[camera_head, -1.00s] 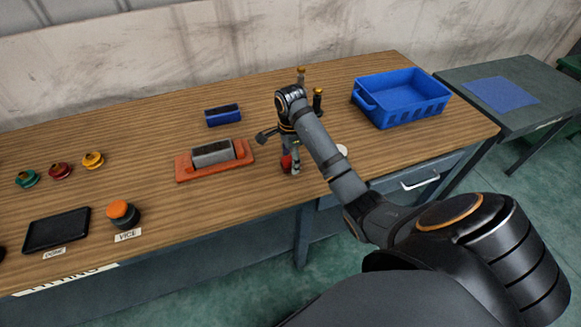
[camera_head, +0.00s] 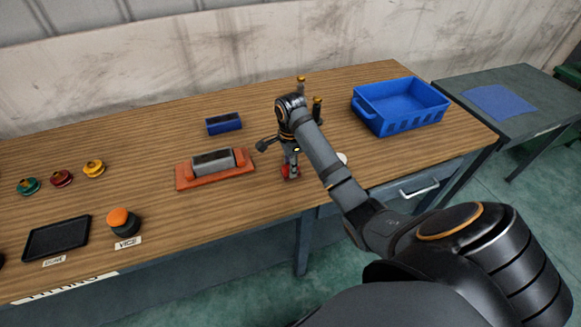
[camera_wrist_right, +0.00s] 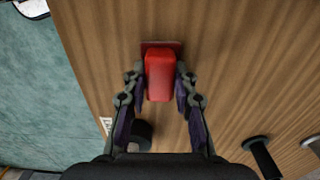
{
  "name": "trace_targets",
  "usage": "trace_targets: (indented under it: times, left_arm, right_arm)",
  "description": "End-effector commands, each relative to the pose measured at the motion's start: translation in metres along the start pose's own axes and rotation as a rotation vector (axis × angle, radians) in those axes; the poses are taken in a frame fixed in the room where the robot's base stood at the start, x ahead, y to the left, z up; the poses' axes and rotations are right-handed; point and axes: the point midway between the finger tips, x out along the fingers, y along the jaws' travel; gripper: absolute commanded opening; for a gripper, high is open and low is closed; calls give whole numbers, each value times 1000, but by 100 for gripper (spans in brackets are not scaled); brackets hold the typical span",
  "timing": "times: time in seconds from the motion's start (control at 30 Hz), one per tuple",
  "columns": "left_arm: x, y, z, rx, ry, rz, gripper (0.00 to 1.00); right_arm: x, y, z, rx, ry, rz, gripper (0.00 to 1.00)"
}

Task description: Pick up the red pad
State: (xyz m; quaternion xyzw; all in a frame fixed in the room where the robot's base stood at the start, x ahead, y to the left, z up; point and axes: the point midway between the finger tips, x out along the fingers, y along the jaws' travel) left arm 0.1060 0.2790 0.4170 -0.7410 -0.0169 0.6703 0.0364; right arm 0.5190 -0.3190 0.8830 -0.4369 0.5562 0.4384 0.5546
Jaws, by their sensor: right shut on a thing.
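The red pad (camera_wrist_right: 160,74) is a small block with rounded edges. In the right wrist view it lies between the two fingers of my right gripper (camera_wrist_right: 160,88), which is shut on it. A flat dark red plate (camera_wrist_right: 174,45) shows just behind the pad. In the head view my right gripper (camera_head: 290,168) points down at the wooden bench, and a bit of the red pad (camera_head: 285,171) shows at its fingertips. Whether the pad touches the bench is hard to tell. My left gripper is not in view.
The orange vice (camera_head: 238,171) stands left of the gripper, with a blue block (camera_head: 223,123) behind it. Two dark posts with yellow tops (camera_head: 317,104) stand behind my arm. A blue crate (camera_head: 412,125) is at the right. Green, red and yellow knobs (camera_head: 93,169) are at the far left.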

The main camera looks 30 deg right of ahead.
Motion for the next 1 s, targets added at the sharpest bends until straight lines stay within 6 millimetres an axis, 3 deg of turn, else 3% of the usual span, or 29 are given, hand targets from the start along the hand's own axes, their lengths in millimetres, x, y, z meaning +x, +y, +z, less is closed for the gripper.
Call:
trace_targets:
  times: [0.2,0.5,0.73,1.0]
  left_arm:
    - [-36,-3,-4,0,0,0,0]
    - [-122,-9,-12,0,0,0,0]
    - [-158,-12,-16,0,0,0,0]
    - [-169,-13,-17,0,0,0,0]
  right_arm:
    - [-42,2,1,-1,0,-1,0]
    - [-105,50,14,-2,-1,-1,0]
    - [-122,109,30,-2,-2,0,0]
    - [-128,134,37,0,-1,-3,0]
